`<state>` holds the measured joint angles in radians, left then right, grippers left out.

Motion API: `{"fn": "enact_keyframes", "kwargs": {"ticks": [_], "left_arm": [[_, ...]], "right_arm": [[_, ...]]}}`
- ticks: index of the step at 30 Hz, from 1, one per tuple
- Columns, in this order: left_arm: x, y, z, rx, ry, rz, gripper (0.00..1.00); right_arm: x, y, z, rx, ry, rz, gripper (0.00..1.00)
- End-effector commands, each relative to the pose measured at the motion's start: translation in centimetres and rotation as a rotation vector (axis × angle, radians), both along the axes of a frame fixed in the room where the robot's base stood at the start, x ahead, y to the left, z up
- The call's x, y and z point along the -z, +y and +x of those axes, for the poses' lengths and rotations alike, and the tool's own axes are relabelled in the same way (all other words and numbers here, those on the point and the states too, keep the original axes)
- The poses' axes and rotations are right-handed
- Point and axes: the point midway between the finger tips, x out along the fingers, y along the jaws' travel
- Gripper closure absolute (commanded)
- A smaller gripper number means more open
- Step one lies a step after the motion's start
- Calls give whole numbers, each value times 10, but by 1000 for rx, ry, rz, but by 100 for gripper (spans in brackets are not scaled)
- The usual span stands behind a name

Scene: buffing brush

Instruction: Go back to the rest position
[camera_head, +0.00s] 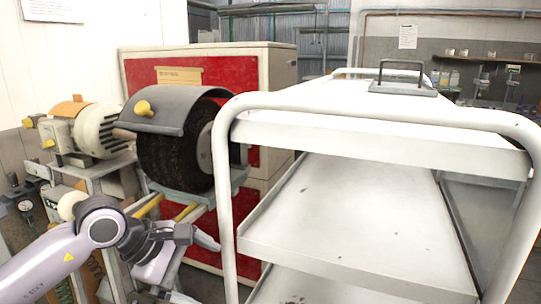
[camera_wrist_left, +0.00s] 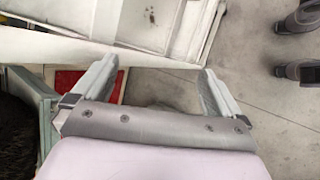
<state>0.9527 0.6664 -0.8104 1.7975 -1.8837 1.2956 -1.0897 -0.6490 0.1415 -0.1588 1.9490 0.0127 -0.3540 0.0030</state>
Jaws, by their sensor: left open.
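My left arm comes in from the lower left in the head view. Its gripper (camera_head: 206,240) is beside the near left upright of the white cart (camera_head: 350,205), below the brush wheel. In the left wrist view my left gripper (camera_wrist_left: 158,78) is open, with its two fingers apart and nothing between them. The cart's edge (camera_wrist_left: 100,45) shows beyond the fingertips in that view. My right gripper does not show clearly in the head view. A buffing machine with a dark round brush (camera_head: 172,160) stands above and behind the left gripper.
The cart has several shelves, and a grey block with a handle (camera_head: 402,80) sits on its top shelf. A red and cream cabinet (camera_head: 275,70) stands behind the brush. A motor (camera_head: 98,130) is at the left. Grey floor (camera_wrist_left: 255,110) shows right of the gripper.

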Motion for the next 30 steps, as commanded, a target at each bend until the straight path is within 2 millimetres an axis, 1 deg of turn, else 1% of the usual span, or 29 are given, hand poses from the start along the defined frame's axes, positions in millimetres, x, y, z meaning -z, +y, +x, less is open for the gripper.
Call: {"fn": "enact_keyframes", "kwargs": {"ticks": [1, 3, 5, 6, 8, 9, 12, 14, 15, 17, 19, 21, 23, 24, 26, 27, 29, 30], "left_arm": [[-1, -26, -13, 11, 35, -138, 0], [-12, -57, -28, 8, 91, -340, 0], [-24, -78, -40, -5, 147, -515, 0], [-35, -89, -47, -19, 189, -632, 0], [-51, -101, -56, -48, 261, -804, 0], [-62, -106, -60, -73, 311, -918, 0], [-90, -108, -66, -151, 450, -1199, 0], [-104, -103, -66, -212, 538, -1365, 0], [-112, -96, -64, -256, 600, -1473, 0], [-121, -84, -60, -330, 694, -1632, 0], [-125, -65, -54, -428, 808, -1813, 0], [-122, -43, -46, -541, 921, -1987, 0], [-114, -23, -40, -648, 1017, -2131, 0], [-106, -9, -36, -725, 1080, -2224, 0], [-89, 12, -33, -850, 1172, -2360, 0], [-76, 25, -32, -940, 1233, -2445, 0], [-52, 44, -33, -1084, 1318, -2569, 0], [-35, 56, -36, 1139, -1312, 2536, 0]], "right_arm": [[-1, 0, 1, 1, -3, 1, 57], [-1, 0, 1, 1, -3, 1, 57], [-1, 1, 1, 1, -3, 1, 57], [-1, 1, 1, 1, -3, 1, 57], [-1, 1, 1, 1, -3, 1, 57], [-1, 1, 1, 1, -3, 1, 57], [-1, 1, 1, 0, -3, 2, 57], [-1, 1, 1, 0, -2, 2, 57], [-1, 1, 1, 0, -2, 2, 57], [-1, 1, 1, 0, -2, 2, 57], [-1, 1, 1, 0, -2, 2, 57], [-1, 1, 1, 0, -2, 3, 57], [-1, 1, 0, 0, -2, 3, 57], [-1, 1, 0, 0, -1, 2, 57], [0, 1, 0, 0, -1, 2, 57], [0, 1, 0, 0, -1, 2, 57], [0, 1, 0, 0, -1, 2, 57], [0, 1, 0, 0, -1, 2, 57]]}}
